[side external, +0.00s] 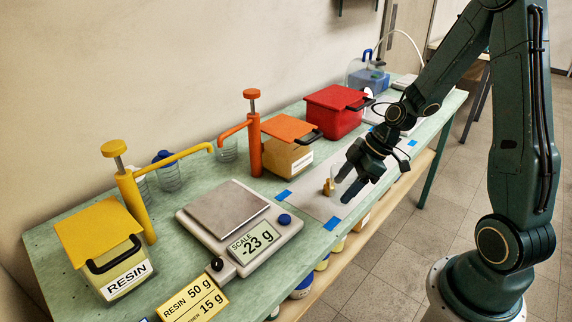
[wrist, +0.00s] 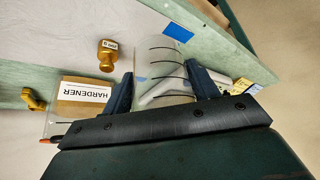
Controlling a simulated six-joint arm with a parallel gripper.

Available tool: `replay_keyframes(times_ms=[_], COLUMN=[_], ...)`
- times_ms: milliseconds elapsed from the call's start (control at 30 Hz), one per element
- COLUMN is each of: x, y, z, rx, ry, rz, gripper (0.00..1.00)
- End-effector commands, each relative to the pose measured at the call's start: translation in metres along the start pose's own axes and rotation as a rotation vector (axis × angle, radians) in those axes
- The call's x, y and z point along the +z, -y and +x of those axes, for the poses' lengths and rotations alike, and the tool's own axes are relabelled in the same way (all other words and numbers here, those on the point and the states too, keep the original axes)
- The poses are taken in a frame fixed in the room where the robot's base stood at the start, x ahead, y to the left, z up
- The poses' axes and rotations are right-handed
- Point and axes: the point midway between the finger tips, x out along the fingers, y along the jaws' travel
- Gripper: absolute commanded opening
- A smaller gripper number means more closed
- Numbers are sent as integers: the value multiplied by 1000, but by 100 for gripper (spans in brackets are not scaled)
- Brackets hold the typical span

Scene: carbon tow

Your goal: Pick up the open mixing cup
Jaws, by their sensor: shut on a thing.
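The open mixing cup (wrist: 163,62) is clear, with dark curved marks on its wall. In the wrist view it sits between the two fingers of my gripper (wrist: 162,88), which is shut on it. In the side view my gripper (side external: 356,182) is over the pale mat on the bench, right of the scale; the clear cup (side external: 345,172) is hard to make out there. Its contents and base cannot be told.
The scale (side external: 240,220) reads -23 g with its plate bare. A brass weight (side external: 328,187) stands close to my gripper. Resin (side external: 105,250) and orange (side external: 285,150) pump containers, a red box (side external: 335,112) and clear jars (side external: 168,172) line the wall side.

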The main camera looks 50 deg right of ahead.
Motion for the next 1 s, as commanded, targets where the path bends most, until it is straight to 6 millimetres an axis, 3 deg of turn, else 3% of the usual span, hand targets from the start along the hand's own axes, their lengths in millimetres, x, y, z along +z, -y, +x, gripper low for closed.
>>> replay_keyframes(times_ms=[333, 1000], x=[26, 29], y=[0, 0], z=[-15, -17], rx=[0, 0], ry=[1, 0], rz=[1, -1], gripper=[38, 38])
